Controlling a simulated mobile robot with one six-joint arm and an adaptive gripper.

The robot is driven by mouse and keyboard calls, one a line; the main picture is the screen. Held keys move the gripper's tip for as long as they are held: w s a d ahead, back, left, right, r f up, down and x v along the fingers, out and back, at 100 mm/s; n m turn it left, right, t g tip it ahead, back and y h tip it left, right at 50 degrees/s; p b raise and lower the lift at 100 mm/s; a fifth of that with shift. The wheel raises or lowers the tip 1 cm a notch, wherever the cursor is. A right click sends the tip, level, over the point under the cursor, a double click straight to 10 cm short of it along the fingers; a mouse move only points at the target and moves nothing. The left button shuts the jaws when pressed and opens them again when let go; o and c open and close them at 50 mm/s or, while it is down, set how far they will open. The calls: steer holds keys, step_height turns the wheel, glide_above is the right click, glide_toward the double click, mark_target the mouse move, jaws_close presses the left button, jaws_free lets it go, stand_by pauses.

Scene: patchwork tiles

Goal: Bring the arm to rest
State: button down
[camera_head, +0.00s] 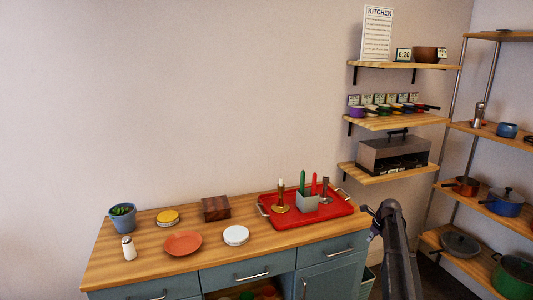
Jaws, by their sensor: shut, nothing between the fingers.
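Part of my own dark grey arm (395,250) rises from the bottom edge at the right of the view, in front of the right end of the counter. Its upper end bends beside the counter's right corner. My gripper does not show in this view, so its fingers cannot be seen. The arm appears apart from the things on the counter, though its depth is hard to judge.
A wooden counter (140,263) carries a red tray (322,214) with candles, plus an orange plate (183,243), a wooden box (216,208) and a potted plant (123,217). Wall shelves (385,122) and a pot rack (490,130) stand at right.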

steer(key=s+a+r+n+g+p, duration=0.2)
steer(key=s+a+n, duration=1.1)
steer(key=s, duration=0.4)
steer(key=s+a+r+n+g+h+p, duration=0.1)
steer(key=s+a+r+n+p, duration=0.1)
steer(key=s+a+n, duration=1.1)
steer(key=s+n+p, duration=0.1)
steer(key=s+n, duration=0.2)
steer(key=s, duration=0.1)
steer(key=shift+s+a+r+g+p, duration=0.3)
steer(key=shift+s+a+r+g, duration=0.05)
steer(key=shift+r+g, duration=0.05)
